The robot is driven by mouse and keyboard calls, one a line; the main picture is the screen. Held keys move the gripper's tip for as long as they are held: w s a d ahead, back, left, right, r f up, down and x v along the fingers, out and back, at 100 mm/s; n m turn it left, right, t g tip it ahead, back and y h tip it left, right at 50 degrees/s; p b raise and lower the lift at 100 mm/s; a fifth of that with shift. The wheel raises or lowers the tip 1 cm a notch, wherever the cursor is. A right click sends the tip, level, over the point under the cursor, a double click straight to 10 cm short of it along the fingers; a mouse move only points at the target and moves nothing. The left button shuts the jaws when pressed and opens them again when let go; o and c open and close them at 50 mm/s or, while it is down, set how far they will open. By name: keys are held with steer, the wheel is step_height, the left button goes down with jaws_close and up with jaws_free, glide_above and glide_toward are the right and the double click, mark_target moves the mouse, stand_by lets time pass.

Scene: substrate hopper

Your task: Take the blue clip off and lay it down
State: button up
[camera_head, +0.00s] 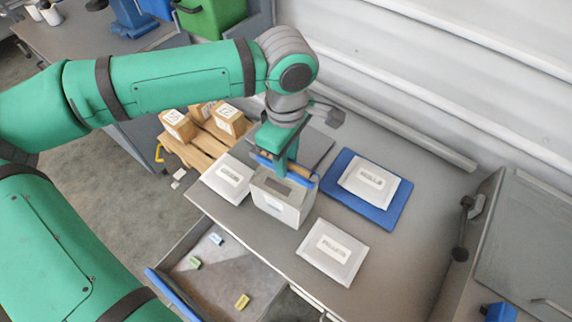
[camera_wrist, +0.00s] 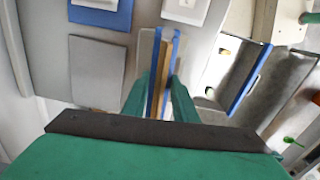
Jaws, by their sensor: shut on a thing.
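The blue clip (camera_head: 263,160) shows as a long thin blue bar at the top of a pale grey, upright box-like container (camera_head: 278,208). In the wrist view the clip (camera_wrist: 155,75) shows as two blue bars with a brown strip between them. My gripper (camera_head: 285,165) points down over the container's top. Its green fingers stand on either side of the bars in the wrist view (camera_wrist: 157,100), shut on the clip. The fingers hide part of the clip. I cannot tell whether the clip still touches the container.
A white packet (camera_head: 333,268) lies at the front, another (camera_head: 225,192) at the left, and a third (camera_head: 385,192) on a blue mat (camera_head: 345,208). An open drawer (camera_head: 225,280) holds small coloured pieces. Cartons (camera_head: 178,130) stand behind left. Bare table lies right of the packets.

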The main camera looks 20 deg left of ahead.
step_height(320, 180, up, 14)
stand_by(1.3)
steer(key=shift+w, duration=0.1)
stand_by(0.3)
